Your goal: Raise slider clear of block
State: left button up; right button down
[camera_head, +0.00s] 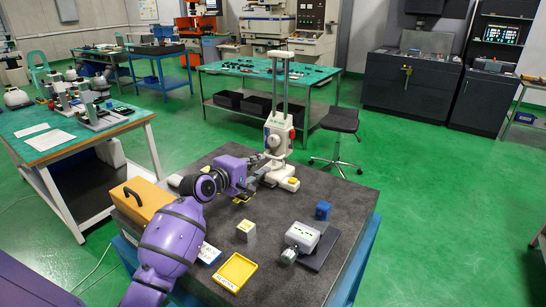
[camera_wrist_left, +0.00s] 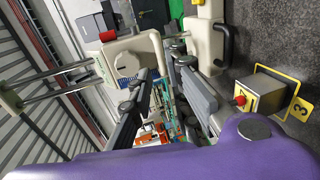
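The white slider (camera_head: 278,133) sits low on two upright columns of a height gauge, above its white base (camera_head: 284,181). It has a red knob on its side. In the left wrist view the slider (camera_wrist_left: 128,62) shows with a round dial, the columns running to the left. My left gripper (camera_head: 264,164) is beside the gauge, just below the slider. Its two fingers (camera_wrist_left: 168,100) are apart, with nothing clearly held between them. A metal block (camera_wrist_left: 264,92) with a yellow label is near the fingers, by a yellow tag marked 3. Whether the slider touches it cannot be told.
On the dark granite table (camera_head: 290,218) are another small block (camera_head: 246,230), a yellow tray (camera_head: 235,271), a blue block (camera_head: 322,210), a white device (camera_head: 302,237) and an orange case (camera_head: 140,198). A stool (camera_head: 341,122) stands behind the table. Bare granite lies in the middle.

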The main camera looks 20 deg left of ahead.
aim_at(271, 157)
pick_arm(q)
jog(key=b+x, duration=0.1)
jog(key=x, duration=0.7)
jog(key=shift+w+f, duration=0.15)
jog(key=shift+w, duration=0.2)
pick_arm(e)
jog(key=shift+w, duration=0.65)
pick_arm(q)
grip_shut()
pick_arm(e)
jog(key=shift+s+d+f, duration=0.1)
jog(key=shift+s+f, duration=0.2)
jog(key=shift+s, duration=0.25)
